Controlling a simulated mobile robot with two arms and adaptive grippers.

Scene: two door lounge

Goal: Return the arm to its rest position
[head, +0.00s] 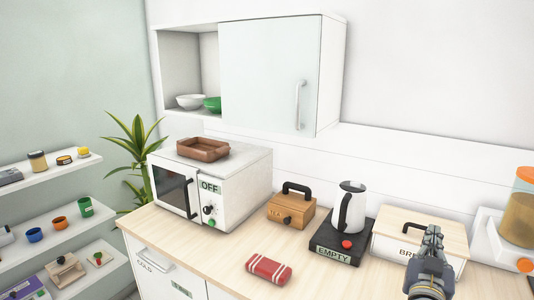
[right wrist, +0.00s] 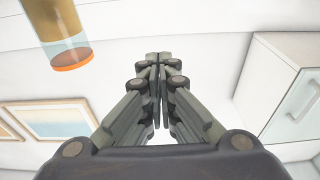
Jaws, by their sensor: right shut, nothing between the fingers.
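My right gripper (head: 432,238) is at the lower right of the head view, in front of the bread box (head: 398,222) and covering part of its label. The gripper points upward. In the right wrist view its fingers (right wrist: 158,62) are closed together with nothing between them. My left gripper is in neither view.
A kettle (head: 349,208) on a dark base, a tea box (head: 292,208), a microwave (head: 225,185) and a red striped cloth (head: 268,268) are on the counter. A dispenser (head: 510,225) stands at the right. A wall cabinet (head: 270,75) hangs above. The front counter is mostly clear.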

